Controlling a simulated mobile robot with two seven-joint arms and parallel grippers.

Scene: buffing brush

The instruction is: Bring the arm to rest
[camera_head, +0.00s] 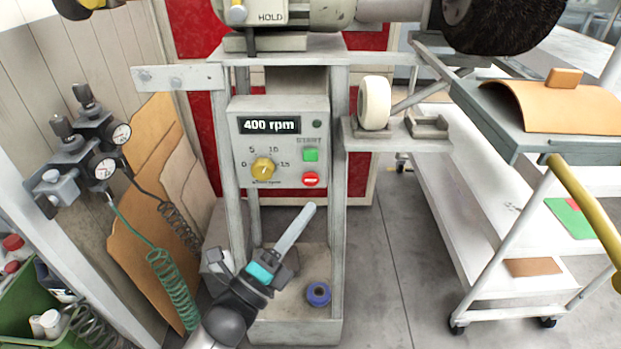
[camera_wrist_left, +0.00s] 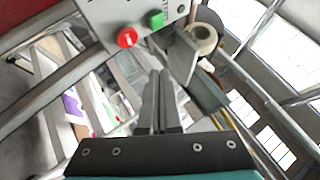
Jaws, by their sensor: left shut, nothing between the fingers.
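My left gripper (camera_head: 297,228) reaches up from the bottom of the head view, in front of the grey machine stand. Its fingers are together and empty; the left wrist view also shows the closed fingers (camera_wrist_left: 159,100). They are apart from the control panel (camera_head: 279,150), which reads 400 rpm and carries a yellow knob (camera_head: 263,168), a green button (camera_head: 310,155) and a red button (camera_head: 311,179). In the wrist view the red button (camera_wrist_left: 127,37) and green button (camera_wrist_left: 156,19) lie beyond the fingertips. My right gripper is not in view.
A dark brush (camera_head: 497,22) is on the machine above. A white roll (camera_head: 374,103) sits on a side bracket. Gauges (camera_head: 104,168) and coiled hoses (camera_head: 172,285) are left. A blue ring (camera_head: 318,293) lies on the stand base.

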